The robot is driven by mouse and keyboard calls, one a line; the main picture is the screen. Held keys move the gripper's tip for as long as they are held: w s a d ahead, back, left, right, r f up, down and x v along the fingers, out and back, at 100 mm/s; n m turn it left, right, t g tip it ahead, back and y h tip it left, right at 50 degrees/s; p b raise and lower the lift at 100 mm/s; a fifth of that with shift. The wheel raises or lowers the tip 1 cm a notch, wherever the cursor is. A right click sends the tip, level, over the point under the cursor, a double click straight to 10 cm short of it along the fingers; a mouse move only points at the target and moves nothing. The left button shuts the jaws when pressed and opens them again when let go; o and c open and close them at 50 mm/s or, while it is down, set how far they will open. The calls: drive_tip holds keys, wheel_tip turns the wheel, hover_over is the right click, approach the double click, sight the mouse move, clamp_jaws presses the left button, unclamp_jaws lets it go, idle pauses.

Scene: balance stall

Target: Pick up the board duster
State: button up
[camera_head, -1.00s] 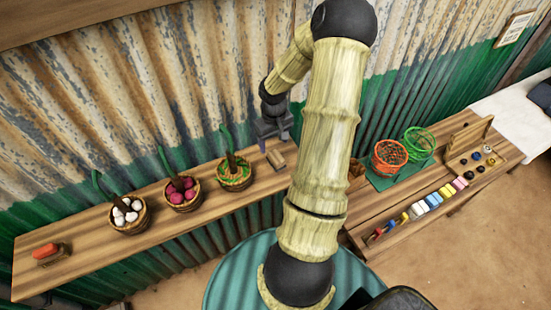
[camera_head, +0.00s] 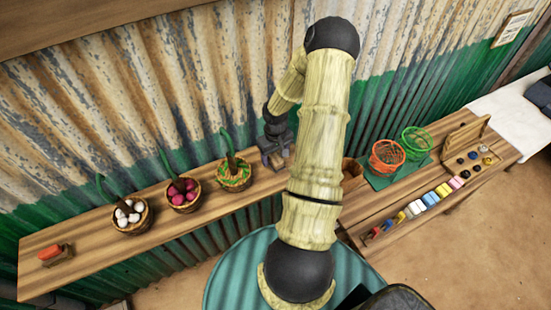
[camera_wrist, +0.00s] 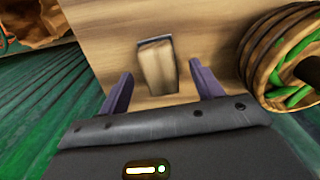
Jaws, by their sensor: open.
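The board duster, a small pale wooden block (camera_wrist: 156,68) with a dark strip along its far edge, lies on the wooden shelf (camera_wrist: 110,30) in the wrist view. My gripper (camera_wrist: 161,76) is open, with one purple-grey finger on each side of the block's near end. The fingers do not visibly touch it, and I cannot tell how far above the shelf they are. In the head view my gripper (camera_head: 277,156) is low over the right part of the shelf and hides most of the block.
Two more baskets (camera_head: 184,195) (camera_head: 131,216) and an orange-topped block (camera_head: 53,254) are farther left. Orange (camera_head: 386,157) and green (camera_head: 417,141) wire baskets stand on the right-hand table. The corrugated wall (camera_head: 200,80) rises behind.

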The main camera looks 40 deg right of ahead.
sight(275, 157)
drive_tip(key=shift+f, duration=0.8)
drive_tip(key=c, duration=1.1)
drive_tip(key=shift+r, duration=0.1)
wheel_tip(275, 157, up, 10)
drive_tip(key=shift+f+b, duration=0.1)
drive_tip(key=shift+b, duration=0.85)
